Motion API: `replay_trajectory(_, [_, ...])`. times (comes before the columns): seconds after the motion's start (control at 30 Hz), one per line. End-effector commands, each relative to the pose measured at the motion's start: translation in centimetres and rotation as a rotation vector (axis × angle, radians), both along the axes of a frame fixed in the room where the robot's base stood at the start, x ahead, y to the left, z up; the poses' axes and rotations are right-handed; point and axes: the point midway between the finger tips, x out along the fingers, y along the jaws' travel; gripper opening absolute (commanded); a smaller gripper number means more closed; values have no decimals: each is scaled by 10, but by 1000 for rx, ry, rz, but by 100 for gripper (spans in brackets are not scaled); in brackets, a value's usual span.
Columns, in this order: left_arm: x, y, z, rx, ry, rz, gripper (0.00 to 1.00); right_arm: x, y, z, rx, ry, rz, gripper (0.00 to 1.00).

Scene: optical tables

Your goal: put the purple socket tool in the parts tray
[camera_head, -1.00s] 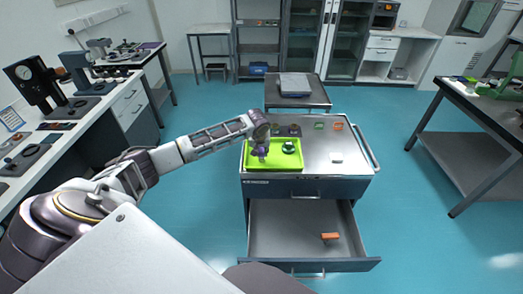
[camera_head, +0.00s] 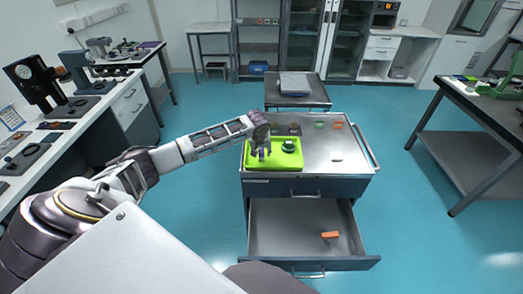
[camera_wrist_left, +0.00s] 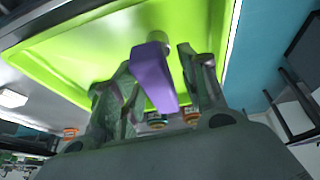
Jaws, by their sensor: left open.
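The parts tray (camera_head: 262,163) is a lime-green tray on top of the drawer cabinet. It also fills much of the left wrist view (camera_wrist_left: 85,50). My left gripper (camera_head: 262,154) is over the tray, pointing down. In the left wrist view its open fingers (camera_wrist_left: 157,60) stand on either side of the purple socket tool (camera_wrist_left: 152,76), with a gap visible at its right. The tool has a grey round end towards the tray. I cannot tell whether it touches the tray floor. It is hidden behind the gripper in the head view. My right gripper is not in view.
A dark green round part (camera_head: 288,146) is in the tray's right side. Green (camera_head: 319,125) and orange (camera_head: 337,126) items lie behind on the cabinet top (camera_head: 325,150). Below, an open drawer (camera_head: 285,230) holds an orange block (camera_head: 330,235).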

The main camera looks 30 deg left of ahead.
Motion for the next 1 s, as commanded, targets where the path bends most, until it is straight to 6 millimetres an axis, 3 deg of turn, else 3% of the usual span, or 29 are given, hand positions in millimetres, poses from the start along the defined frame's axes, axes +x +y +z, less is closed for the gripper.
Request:
replay_trajectory(0.37, [-5, -2, 16, 1, -1, 0, 43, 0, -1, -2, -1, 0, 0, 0])
replay_trajectory(1.0, [-34, -14, 94, 0, -1, 0, 43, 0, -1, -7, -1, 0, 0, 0])
